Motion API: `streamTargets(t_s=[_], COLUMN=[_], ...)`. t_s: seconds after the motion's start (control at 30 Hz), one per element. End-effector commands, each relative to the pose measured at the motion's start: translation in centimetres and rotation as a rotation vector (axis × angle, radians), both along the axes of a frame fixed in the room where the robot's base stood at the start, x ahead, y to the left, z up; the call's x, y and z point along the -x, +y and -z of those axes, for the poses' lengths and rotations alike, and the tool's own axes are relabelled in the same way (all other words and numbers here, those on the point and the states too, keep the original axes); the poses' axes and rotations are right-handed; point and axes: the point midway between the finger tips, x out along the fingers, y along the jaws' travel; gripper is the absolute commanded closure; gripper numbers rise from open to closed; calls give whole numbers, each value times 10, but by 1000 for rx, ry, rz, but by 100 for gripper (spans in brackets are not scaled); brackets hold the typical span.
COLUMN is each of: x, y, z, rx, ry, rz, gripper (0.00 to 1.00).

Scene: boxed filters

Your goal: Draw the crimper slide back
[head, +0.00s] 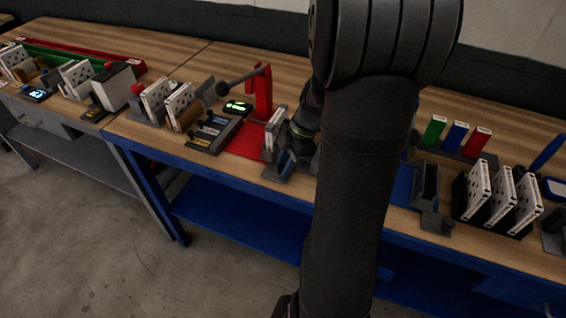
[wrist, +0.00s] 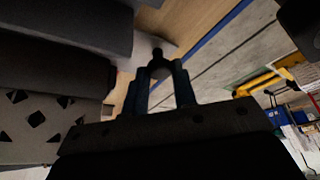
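In the head view my gripper (head: 285,160) is low at the front edge of the bench, beside a grey fixture with a white plate-like filter (head: 275,127) on it. My own arm covers part of this spot. In the wrist view the two blue-grey fingers of my gripper (wrist: 160,75) stand close together with a dark rounded knob (wrist: 158,63) between their tips. The fingers look to be touching it on both sides. I take this knob to be the crimper slide's handle. The slide's track is mostly hidden.
To the right are a grey bracket (head: 430,195), coloured boxes (head: 457,136) and more racked filters (head: 502,194).

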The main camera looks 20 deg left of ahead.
Motion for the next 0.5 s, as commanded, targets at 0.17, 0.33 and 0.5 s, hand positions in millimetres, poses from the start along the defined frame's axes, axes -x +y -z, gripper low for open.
streamTargets(t_s=[0.17,0.33,0.5], x=[-1,0,-3], y=[-3,-3,-4], z=[0,0,-7], rx=[6,5,4], ry=[-1,-1,-1], rz=[1,0,0], gripper=[54,54,54])
